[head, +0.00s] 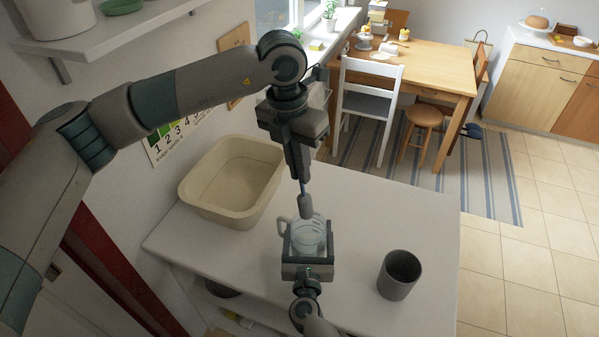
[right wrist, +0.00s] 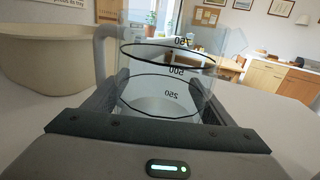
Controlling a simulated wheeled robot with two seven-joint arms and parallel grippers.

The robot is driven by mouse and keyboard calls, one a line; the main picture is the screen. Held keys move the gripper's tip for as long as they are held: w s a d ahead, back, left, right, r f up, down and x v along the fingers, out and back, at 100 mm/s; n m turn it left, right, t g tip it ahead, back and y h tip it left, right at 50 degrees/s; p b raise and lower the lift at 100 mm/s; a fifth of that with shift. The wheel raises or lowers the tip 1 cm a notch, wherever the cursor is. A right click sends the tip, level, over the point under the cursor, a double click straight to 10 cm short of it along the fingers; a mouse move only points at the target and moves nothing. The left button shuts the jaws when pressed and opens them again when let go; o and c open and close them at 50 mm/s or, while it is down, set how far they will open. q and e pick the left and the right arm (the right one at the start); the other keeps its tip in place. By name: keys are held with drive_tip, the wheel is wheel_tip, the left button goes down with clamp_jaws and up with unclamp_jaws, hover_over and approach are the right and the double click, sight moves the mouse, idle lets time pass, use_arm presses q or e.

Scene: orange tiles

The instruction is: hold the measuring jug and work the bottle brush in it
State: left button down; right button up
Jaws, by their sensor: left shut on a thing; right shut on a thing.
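The clear measuring jug (head: 309,238) is upright above or on the white counter, its handle to the left. My right gripper (head: 306,246) is shut around its sides. In the right wrist view the jug (right wrist: 165,88) shows black rings and the marks 250, 500 and 750, and I see no brush inside it. My left gripper (head: 300,172) points down above the jug, shut on the bottle brush (head: 305,206). The brush hangs with its grey head downward, overlapping the jug's far rim in the head view. Its handle is mostly hidden by the gripper.
A cream basin (head: 191,196) stands on the counter (head: 390,205), left of and behind the jug; it also shows in the right wrist view (right wrist: 50,60). A dark grey cup (head: 398,277) stands to the right. The counter between cup and far edge is clear.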

use_arm(q)
drive_tip(key=shift+r, duration=1.55)
use_arm(e)
drive_tip(key=o, duration=1.5)
drive_tip(key=shift+c, duration=0.2)
drive_tip(key=shift+s, duration=0.1)
drive_tip(key=s, duration=1.1)
drive_tip(key=shift+s+a, duration=0.4)
